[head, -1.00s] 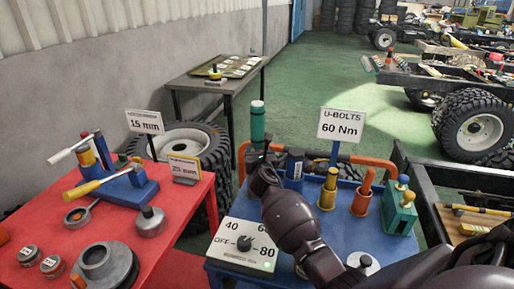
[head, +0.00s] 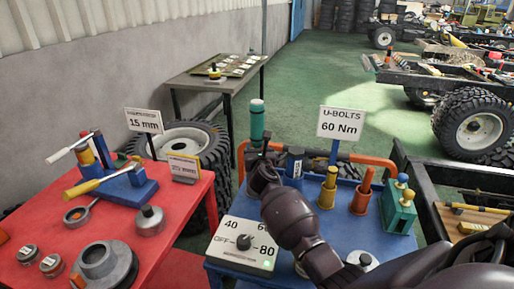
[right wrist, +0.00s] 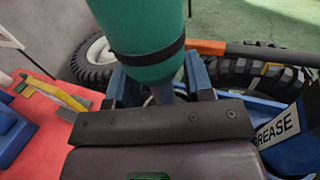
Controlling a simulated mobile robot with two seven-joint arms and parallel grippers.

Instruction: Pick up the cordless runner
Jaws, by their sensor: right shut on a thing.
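The cordless runner (head: 257,122), a green upright cylinder with a dark band, stands at the back left of the blue cart. In the right wrist view its green body (right wrist: 140,35) rises in front of the palm, with a grey part below. My right gripper (head: 261,156) is shut on it low down; the wrist view shows the fingers (right wrist: 160,90) on both sides of the grey part. The runner's lower end is hidden behind the gripper. My left gripper is not in view.
Close right stand a grease container (head: 294,164), a yellow cylinder (head: 328,188) and an orange one (head: 361,192). An orange rail (head: 362,161) runs behind. A dial box (head: 240,245) is in front. A red table (head: 190,215) with tools is at left.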

